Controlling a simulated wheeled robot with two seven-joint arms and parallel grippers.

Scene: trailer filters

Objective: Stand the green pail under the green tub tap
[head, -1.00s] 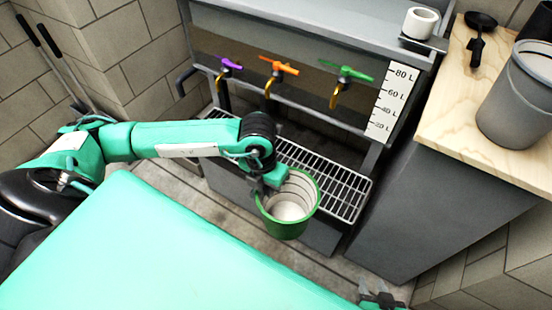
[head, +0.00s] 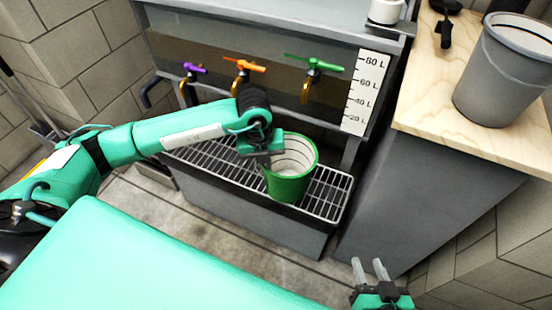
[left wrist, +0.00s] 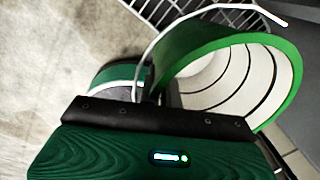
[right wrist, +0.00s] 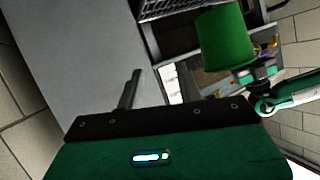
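The green pail (head: 288,186), with a white inside, is upright over the front part of the drip rack (head: 215,160); I cannot tell if it touches the rack. My left gripper (head: 265,158) is at the pail's left rim and appears shut on it. The left wrist view shows the pail's rim (left wrist: 290,70) and wire handle close up; the fingertips are mostly hidden. The green tub tap (head: 314,64) is behind, above and slightly right of the pail. My right gripper (head: 371,268) is open and empty, low at the right. The pail also shows in the right wrist view (right wrist: 225,38).
Purple (head: 192,70) and orange (head: 243,66) taps are left of the green one on the tub (head: 230,22). A litre scale (head: 364,92) is at the tub's right. A grey bucket (head: 505,75) stands on the wooden counter (head: 425,110). The rack's left part is clear.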

